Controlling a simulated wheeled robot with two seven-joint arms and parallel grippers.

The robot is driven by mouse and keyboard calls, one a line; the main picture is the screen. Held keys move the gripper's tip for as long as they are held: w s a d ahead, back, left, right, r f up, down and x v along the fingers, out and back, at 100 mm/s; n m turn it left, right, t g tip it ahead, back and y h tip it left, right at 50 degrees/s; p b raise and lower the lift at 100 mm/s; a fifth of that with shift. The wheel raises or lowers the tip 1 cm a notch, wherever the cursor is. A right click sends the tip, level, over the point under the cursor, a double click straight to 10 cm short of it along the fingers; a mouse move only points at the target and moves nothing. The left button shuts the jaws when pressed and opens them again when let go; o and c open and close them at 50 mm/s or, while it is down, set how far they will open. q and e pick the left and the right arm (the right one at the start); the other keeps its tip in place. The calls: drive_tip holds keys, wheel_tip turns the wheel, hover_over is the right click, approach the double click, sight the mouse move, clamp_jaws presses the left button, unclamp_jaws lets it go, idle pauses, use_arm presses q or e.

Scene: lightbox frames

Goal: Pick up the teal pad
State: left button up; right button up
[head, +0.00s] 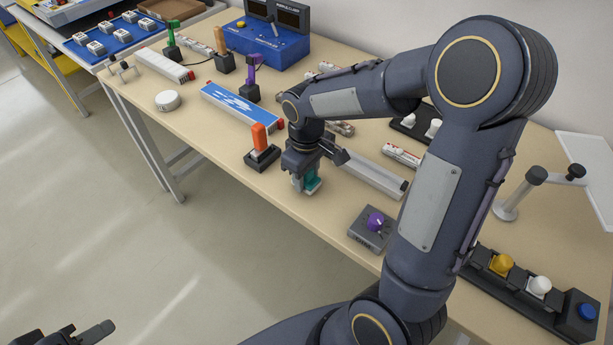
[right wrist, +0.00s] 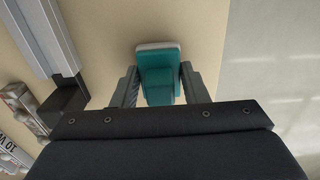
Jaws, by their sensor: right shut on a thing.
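The teal pad (head: 311,180) is at my right gripper (head: 306,184), near the front edge of the table. In the right wrist view the teal pad (right wrist: 158,80), with a pale strip along its far edge, sits between the two fingers of the right gripper (right wrist: 160,88). The fingers are shut on its sides. I cannot tell whether the pad touches the table or is slightly above it. My left gripper (head: 92,332) shows only partly at the bottom left, over the floor, away from the table; its jaw state is unclear.
An orange-handled tool in a black base (head: 262,155) stands just left of the right gripper. A grey box with a purple knob (head: 374,226) is to its right, and a long grey bar (head: 370,172) lies behind. A blue-and-white box (head: 241,106) lies farther left.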

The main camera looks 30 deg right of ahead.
wheel_tip(320, 180, up, 3)
drive_tip(key=shift+a+f, duration=0.1)
drive_tip(key=shift+f, duration=0.05)
drive_tip(key=w+a+r, duration=0.2)
drive_tip(key=a+r, duration=0.2)
drive_tip(key=a, duration=0.2)
drive_tip(key=w+a+r, duration=0.2)
drive_tip(key=a+r, duration=0.3)
drive_tip(key=a, duration=0.2)
drive_tip(key=shift+w+r, duration=0.25)
drive_tip(key=shift+w, duration=0.1)
